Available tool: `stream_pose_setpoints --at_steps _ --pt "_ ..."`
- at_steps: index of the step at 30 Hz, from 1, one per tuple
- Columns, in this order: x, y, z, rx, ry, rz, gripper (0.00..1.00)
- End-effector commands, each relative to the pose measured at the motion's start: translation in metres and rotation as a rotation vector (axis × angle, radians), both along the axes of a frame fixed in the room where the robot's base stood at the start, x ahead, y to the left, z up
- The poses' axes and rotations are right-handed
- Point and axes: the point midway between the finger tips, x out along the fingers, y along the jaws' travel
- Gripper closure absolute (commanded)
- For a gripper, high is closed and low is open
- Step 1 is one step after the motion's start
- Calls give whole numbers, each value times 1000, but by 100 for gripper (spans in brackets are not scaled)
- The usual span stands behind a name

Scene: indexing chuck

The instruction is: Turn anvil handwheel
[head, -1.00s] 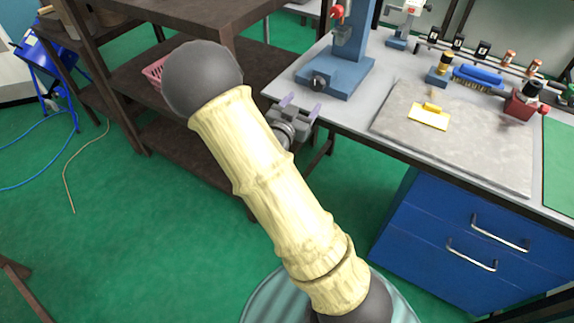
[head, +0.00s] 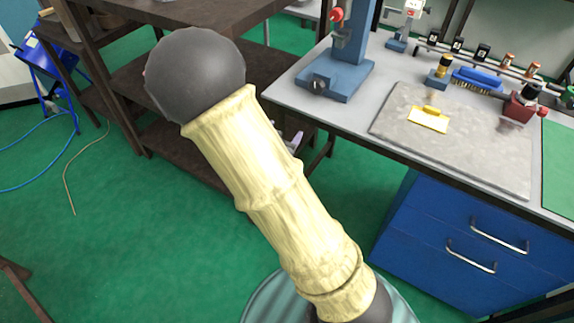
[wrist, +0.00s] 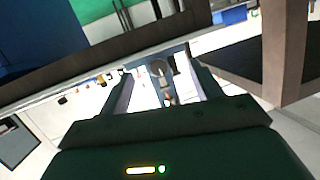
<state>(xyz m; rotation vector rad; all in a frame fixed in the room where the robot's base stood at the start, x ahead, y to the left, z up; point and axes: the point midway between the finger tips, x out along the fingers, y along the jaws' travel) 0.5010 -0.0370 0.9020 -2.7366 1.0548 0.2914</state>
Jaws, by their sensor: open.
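A blue stand (head: 340,75) is at the bench's left front corner in the head view. A dark round knob (head: 319,85) sits low on its front and a red knob (head: 337,14) higher up; I cannot tell for certain which is the anvil handwheel. In the wrist view, a grey round wheel (wrist: 157,68) on blue metal shows between the fingers of my gripper (wrist: 158,66). The gripper is open and empty, apart from the stand. In the head view my arm hides most of it, and a little of a pale finger shows below the bench's front edge.
Blue drawers (head: 450,240) are below. A brown shelf rack (head: 160,100) stands left.

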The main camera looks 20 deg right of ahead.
Motion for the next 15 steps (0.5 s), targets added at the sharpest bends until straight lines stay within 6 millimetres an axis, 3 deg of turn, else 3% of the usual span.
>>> stream_pose_setpoints --at_steps 15 --pt "-4 25 -11 264 268 205 36"
